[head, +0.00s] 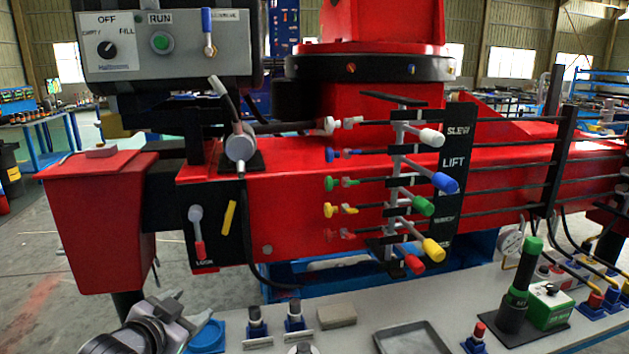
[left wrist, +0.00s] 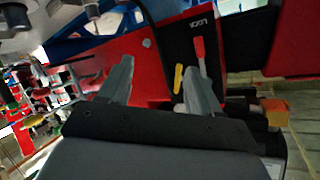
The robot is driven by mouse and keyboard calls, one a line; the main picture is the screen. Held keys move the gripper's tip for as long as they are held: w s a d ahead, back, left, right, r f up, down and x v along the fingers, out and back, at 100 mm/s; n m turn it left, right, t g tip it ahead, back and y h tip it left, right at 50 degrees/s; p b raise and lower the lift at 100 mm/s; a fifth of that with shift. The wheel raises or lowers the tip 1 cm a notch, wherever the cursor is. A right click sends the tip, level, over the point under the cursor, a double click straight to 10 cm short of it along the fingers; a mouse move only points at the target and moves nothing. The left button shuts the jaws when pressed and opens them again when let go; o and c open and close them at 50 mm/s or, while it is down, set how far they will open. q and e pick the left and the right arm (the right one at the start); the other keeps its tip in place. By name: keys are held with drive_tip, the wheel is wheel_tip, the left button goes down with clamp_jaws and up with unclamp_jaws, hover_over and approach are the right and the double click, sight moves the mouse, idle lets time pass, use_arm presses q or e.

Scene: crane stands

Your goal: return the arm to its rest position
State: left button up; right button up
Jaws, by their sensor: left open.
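My left gripper (head: 193,305) is low at the left of the head view, in front of the red crane and by the near left end of the grey bench. Its fingers are apart with nothing between them. The left wrist view shows the same open gripper (left wrist: 158,66), its two grey fingers pointing at the red crane body, with the LOCK lever (left wrist: 199,55) beyond the right finger. My right gripper is in neither view.
The grey bench (head: 390,310) holds a blue round part (head: 207,337), a shallow tray (head: 412,338) and a green-topped cylinder (head: 520,280). Coloured levers (head: 422,205) stick out from the crane above it. A control box (head: 167,45) hangs upper left. Floor at the left is open.

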use_arm(q)
drive_tip(key=s+d+f+n+g, duration=0.3)
drive_tip(key=s+f+n, duration=0.1)
drive_tip(key=s+f, duration=1.9)
drive_tip(key=s, duration=0.4)
drive_tip(key=shift+s+f+n, duration=0.2)
drive_tip(key=shift+f+n, duration=0.1)
